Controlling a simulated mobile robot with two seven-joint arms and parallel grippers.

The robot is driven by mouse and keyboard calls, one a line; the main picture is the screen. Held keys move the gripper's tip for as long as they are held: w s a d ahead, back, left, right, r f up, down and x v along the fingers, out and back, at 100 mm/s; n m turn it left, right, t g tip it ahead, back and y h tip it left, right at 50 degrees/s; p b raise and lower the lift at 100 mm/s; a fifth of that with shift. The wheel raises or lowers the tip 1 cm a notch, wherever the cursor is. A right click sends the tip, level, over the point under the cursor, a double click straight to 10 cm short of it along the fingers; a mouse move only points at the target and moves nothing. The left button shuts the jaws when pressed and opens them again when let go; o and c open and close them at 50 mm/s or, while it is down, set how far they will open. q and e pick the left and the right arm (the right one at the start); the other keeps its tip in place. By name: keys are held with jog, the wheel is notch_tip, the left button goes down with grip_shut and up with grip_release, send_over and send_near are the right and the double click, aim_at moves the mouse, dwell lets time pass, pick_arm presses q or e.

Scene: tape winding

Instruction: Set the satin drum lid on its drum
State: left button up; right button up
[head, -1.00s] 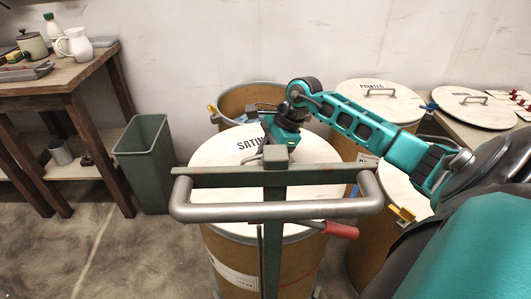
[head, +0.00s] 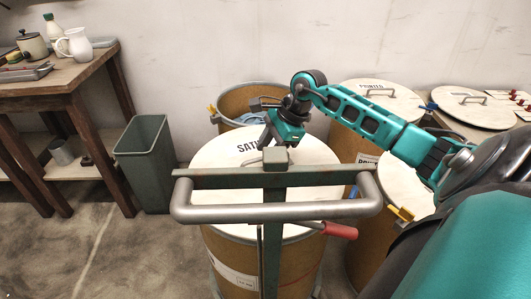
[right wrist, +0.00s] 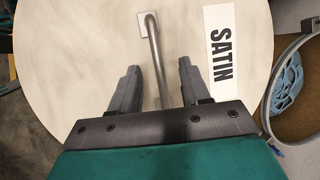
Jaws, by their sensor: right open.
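The satin drum lid (head: 220,158) is a round pale disc with a black SATIN label. It lies over the top of its brown drum (head: 225,248), looking about level and centred; the post and bar in front hide part of the rim. My right gripper (head: 268,146) is above the lid. In the right wrist view, the open fingers (right wrist: 153,88) stand on either side of the lid's bar handle (right wrist: 154,45), with gaps to it. The SATIN label (right wrist: 218,50) is right of the handle. My left gripper is not in view.
An open drum (head: 232,105) stands behind, with blue material inside. The lidded PRINTED drum (head: 375,95) and other drums stand to the right. A red lever (head: 340,230) sticks out at the satin drum's front right. A grey bin (head: 145,165) and wooden table (head: 60,80) are left.

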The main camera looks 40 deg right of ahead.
jog(key=p+v, duration=0.1)
jog(key=v, duration=1)
jog(key=shift+p, duration=0.35)
jog(key=shift+s+d, duration=0.1)
